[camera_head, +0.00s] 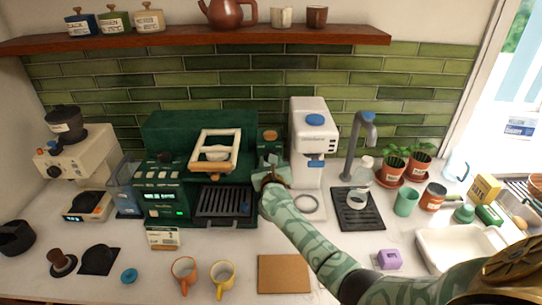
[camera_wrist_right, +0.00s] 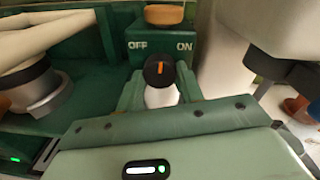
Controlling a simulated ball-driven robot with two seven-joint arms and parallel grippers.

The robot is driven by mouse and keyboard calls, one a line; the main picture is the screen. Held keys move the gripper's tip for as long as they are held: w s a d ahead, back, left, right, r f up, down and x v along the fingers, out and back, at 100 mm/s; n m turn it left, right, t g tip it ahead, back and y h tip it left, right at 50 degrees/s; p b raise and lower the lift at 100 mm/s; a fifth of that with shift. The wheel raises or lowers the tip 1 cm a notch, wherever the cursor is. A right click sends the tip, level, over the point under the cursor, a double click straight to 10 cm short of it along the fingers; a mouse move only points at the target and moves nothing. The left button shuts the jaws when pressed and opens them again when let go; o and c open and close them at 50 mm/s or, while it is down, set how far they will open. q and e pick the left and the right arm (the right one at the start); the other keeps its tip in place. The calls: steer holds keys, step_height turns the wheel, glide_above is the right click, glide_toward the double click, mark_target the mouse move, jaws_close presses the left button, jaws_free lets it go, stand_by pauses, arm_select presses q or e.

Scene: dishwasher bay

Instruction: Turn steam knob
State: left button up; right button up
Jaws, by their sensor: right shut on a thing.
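The steam knob (camera_wrist_right: 159,71) is a round black knob with an orange mark, on a green panel (camera_wrist_right: 140,32) lettered OFF on the left and ON on the right. Its mark points about straight up, between the two words. My right gripper (camera_wrist_right: 160,90) is shut on the knob, one green finger on each side of it. In the head view my right gripper (camera_head: 272,176) is at the right side of the green espresso machine (camera_head: 165,140) and hides the knob. My left gripper is not in view.
A grey tap (camera_head: 357,140), an orange mug (camera_head: 184,270), a yellow mug (camera_head: 223,273) and a brown board (camera_head: 283,273) are nearby.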

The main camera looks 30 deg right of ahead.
steer(key=shift+a+n+p, duration=0.15)
steer(key=shift+n+p, duration=2.3)
steer(key=shift+n, duration=2.15)
steer(key=shift+f+g+h, duration=0.1)
steer(key=shift+g+h, duration=0.2)
steer(key=shift+h, duration=0.1)
steer(key=o, duration=1)
steer(key=shift+w, duration=0.1)
steer(key=p+v, duration=0.9)
steer(key=v, duration=0.7)
steer(key=shift+s, duration=0.25)
